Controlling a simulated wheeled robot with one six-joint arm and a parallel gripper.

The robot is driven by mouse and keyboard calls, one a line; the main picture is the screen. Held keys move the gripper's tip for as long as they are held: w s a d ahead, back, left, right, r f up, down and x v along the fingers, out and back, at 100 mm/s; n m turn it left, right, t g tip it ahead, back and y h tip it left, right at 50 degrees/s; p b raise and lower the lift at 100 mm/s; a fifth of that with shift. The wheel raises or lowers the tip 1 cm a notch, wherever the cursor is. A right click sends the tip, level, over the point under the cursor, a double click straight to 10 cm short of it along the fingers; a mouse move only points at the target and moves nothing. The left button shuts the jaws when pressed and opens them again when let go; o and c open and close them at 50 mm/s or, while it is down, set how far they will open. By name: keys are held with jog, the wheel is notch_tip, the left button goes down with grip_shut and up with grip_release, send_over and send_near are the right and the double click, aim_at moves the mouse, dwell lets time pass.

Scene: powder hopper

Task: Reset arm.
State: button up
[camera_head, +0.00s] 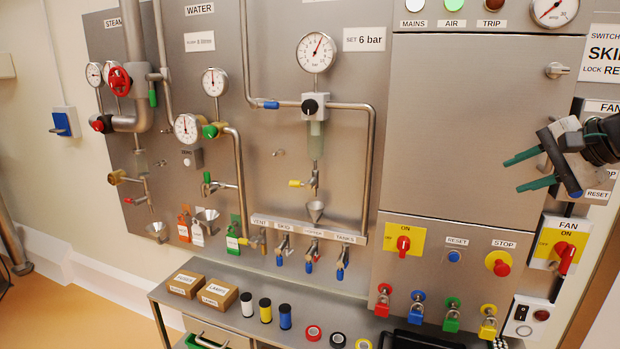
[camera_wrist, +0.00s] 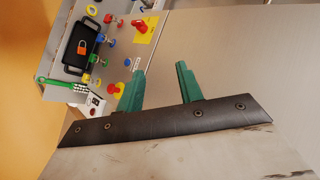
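My gripper (camera_head: 527,172) is at the right in the head view, in front of the right part of the steel panel, beside the FAN labels. Its two green fingers point left and are apart with nothing between them. In the wrist view the gripper (camera_wrist: 160,85) also shows its green fingers spread and empty, with bare panel surface behind them. My arm enters from the right edge of the head view.
The steel panel (camera_head: 455,120) carries gauges, pipes and valves. A yellow-backed FAN switch (camera_head: 562,245) is below my gripper. Colored padlocks (camera_head: 418,308) hang lower. A grey bench (camera_head: 180,318) holds boxes and tape rolls. Open floor (camera_head: 60,310) lies at left.

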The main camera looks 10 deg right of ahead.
jog(key=s+a+f+n+g+h, duration=0.1)
jog(key=s+a+f+n+g, duration=0.1)
jog(key=s+a+f+n, duration=0.2)
jog(key=s+a+f+n+g, duration=0.3)
jog(key=s+a+f+n, duration=0.2)
jog(key=a, duration=0.6)
jog(key=s+a+f+n+g+h, duration=0.1)
jog(key=s+a+f+n+g, duration=0.2)
jog(key=s+a, duration=0.4)
jog(key=shift+s+a+f+n+h, duration=0.2)
jog(key=shift+f+n+h, duration=0.1)
jog(key=shift+f+n, duration=0.6)
jog(key=shift+r, duration=0.1)
jog(key=shift+g, duration=0.3)
